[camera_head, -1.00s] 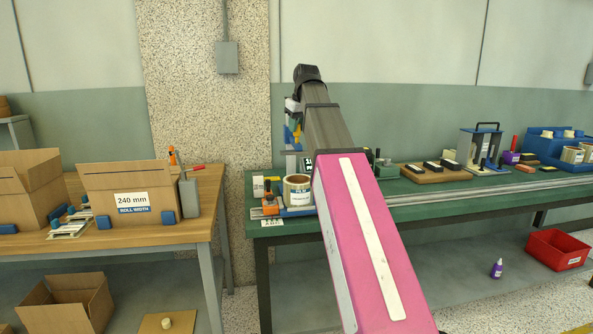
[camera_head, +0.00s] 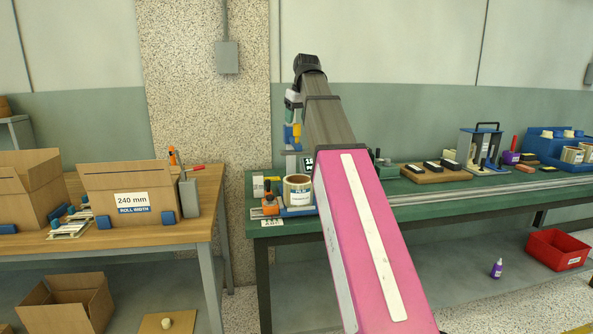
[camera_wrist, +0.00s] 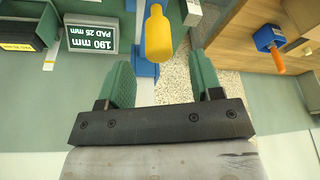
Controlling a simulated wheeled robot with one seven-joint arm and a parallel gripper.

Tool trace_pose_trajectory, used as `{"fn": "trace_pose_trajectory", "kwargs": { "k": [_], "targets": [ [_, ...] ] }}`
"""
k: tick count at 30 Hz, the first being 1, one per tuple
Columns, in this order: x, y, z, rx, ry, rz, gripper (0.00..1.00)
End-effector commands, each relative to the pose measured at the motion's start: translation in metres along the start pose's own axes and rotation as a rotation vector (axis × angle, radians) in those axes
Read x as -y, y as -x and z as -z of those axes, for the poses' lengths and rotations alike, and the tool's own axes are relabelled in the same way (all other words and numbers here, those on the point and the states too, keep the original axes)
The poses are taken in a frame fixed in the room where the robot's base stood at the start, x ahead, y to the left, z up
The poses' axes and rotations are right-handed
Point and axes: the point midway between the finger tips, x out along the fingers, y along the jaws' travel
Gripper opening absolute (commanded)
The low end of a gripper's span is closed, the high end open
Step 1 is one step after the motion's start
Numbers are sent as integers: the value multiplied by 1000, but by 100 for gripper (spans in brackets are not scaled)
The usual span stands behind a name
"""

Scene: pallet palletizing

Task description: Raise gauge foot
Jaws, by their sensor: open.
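In the wrist view my gripper (camera_wrist: 160,62) is open, with a green finger on each side. A yellow handle (camera_wrist: 158,35) lies in line with the gap between the fingertips; I cannot tell how deep it sits there, and no finger visibly touches it. In the head view the yellow piece (camera_head: 290,132) is at the left of my arm, above the back of the green bench (camera_head: 440,208). The gauge foot is not clearly distinguishable, and my arm hides part of that station.
A white roll (camera_head: 298,188) and an orange clamp (camera_head: 270,204) are at the bench's left end. A sign (camera_wrist: 92,38) reading 190 mm, pad 25 mm is left of the gripper in the wrist view. A wooden table (camera_head: 200,222) with cartons stands left, across a gap.

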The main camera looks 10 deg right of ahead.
Motion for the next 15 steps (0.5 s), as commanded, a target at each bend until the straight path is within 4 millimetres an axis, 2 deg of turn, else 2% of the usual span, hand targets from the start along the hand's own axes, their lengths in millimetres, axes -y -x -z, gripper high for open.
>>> {"fn": "trace_pose_trajectory", "kwargs": {
  "k": [15],
  "targets": [
    [0,34,11,0,0,0,59]
  ]
}}
